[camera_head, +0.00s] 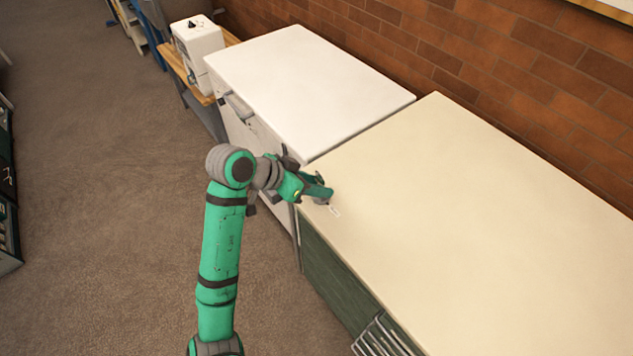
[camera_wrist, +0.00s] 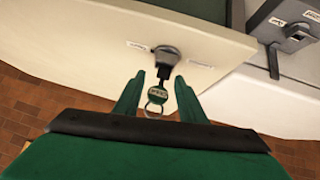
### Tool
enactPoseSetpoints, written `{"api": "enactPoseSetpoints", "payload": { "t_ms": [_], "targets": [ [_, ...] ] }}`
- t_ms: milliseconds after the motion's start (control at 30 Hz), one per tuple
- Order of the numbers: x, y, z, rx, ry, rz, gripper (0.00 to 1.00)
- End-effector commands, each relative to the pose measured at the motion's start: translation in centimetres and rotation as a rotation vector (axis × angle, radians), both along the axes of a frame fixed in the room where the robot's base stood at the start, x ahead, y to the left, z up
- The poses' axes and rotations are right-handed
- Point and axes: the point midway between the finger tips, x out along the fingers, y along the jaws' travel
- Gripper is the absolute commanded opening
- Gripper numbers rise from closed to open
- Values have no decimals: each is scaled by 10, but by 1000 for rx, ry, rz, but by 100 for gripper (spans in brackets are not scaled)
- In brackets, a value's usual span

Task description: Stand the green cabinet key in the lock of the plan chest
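A key with a dark green tag (camera_wrist: 158,96) and a metal ring shows in the wrist view. Its shaft meets a grey round lock (camera_wrist: 166,53) on the cream-topped chest (camera_head: 470,210); how deep it sits cannot be told. The tag's white lettering is too small to read. My gripper (camera_wrist: 160,82) has its two green fingers spread on either side of the key, with gaps showing on both sides. In the head view my gripper (camera_head: 324,194) is at the chest's near left corner and hides the lock and key.
Small white labels (camera_wrist: 138,46) lie beside the lock. A white chest (camera_head: 310,85) stands against the cream one, with another grey lock (camera_wrist: 296,38) in the wrist view. A brick wall (camera_head: 480,60) runs behind. The cream top is otherwise clear. Carpet (camera_head: 100,200) lies open at left.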

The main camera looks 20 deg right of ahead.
Motion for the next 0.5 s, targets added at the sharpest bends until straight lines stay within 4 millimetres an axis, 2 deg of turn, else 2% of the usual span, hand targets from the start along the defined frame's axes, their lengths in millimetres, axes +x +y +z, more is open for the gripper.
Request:
{"api": "enactPoseSetpoints", "payload": {
  "t_ms": [333,500],
  "targets": [
    [0,1,5,-7,-8,0,46],
    [-1,12,16,-6,-11,1,46]
  ]
}}
